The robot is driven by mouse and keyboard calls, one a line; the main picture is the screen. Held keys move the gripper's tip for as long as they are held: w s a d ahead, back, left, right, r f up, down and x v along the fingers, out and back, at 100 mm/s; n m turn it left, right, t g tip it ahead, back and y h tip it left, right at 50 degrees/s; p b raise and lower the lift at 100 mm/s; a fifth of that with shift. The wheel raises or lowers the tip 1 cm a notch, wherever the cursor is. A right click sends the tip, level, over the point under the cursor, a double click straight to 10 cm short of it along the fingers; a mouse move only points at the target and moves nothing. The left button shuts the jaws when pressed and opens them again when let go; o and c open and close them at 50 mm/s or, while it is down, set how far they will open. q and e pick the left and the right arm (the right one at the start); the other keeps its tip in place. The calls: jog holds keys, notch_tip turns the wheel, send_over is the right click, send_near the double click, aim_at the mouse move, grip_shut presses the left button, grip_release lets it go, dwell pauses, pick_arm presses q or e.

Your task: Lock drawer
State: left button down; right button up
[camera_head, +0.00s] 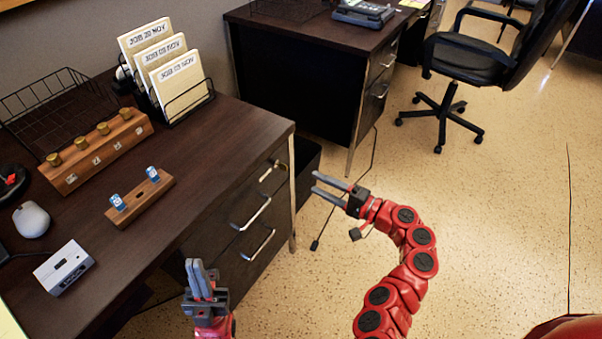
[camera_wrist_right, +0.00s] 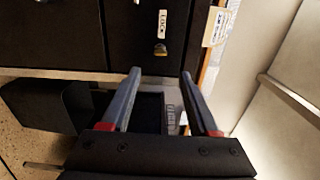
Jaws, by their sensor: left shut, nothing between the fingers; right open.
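The desk's drawer unit (camera_head: 235,240) faces right in the head view, and its drawers look closed. A small brass lock fitting (camera_head: 279,164) is on the upper front near the corner. The right wrist view shows this brass fitting (camera_wrist_right: 160,50) beside a white label reading LOCK (camera_wrist_right: 163,23); I cannot tell how the lock is turned. My right gripper (camera_head: 328,187) is open and empty, to the right of the drawer front and apart from it. Its fingers (camera_wrist_right: 160,78) point toward the front in the wrist view. My left gripper (camera_head: 195,265) is shut and empty, beside the desk's front edge.
Two drawer handles (camera_head: 252,214) stick out below the lock. A dark bin (camera_head: 307,160) stands beyond the desk corner. On the desk are a wooden rack (camera_head: 98,155), a small stand with blue-topped pieces (camera_head: 140,200) and a white box (camera_head: 63,268). Open floor lies right.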

jog(key=v, duration=0.7)
jog(key=shift+s+d, duration=0.25)
jog(key=shift+d, duration=0.05)
